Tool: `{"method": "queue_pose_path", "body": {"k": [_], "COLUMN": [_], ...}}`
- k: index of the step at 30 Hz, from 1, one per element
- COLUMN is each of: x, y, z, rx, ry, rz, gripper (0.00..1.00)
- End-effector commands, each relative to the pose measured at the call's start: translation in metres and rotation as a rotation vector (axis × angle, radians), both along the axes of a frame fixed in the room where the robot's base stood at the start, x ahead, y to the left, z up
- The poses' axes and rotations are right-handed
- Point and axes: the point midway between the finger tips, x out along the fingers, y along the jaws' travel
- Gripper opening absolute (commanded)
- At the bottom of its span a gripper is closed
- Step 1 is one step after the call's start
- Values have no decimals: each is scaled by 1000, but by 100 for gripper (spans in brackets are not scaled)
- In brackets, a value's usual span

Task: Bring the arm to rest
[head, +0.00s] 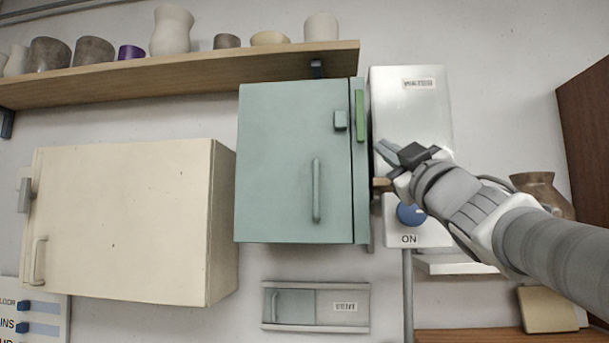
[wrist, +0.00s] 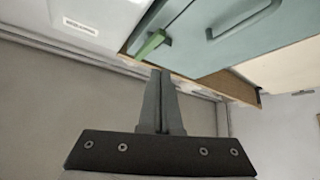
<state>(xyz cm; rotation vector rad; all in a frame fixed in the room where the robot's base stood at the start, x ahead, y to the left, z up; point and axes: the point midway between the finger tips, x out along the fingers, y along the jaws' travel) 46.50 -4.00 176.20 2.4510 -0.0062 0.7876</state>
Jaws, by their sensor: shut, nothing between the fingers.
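My gripper (head: 384,149) is in the head view at the right, in front of the white box labelled WATER (head: 418,110). Its fingers are together and hold nothing. The arm reaches in from the lower right edge. In the wrist view the closed fingers (wrist: 160,80) point up, and their tips appear just below the green strip (wrist: 150,45) and the teal cabinet (wrist: 205,30). I cannot tell from these views whether the tips touch anything.
The teal cabinet (head: 290,160) and a cream cabinet (head: 120,220) hang left of my gripper, doors shut. A wooden shelf (head: 190,75) bears several pots above. A blue knob (head: 410,213) marked ON sits below. A brown pot (head: 543,192) stands behind the arm.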

Motion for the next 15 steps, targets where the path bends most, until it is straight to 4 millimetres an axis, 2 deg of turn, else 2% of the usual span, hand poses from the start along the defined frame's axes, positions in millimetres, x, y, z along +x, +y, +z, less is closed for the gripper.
{"method": "queue_pose_path", "body": {"k": [1,6,15], "x": [-9,-28,-36], "y": [0,-3,-4], "z": [-8,-18,-23], "rx": [-1,-1,-3], "ry": [-1,-2,-1], "rz": [2,4,5], "gripper": [0,0,0]}}
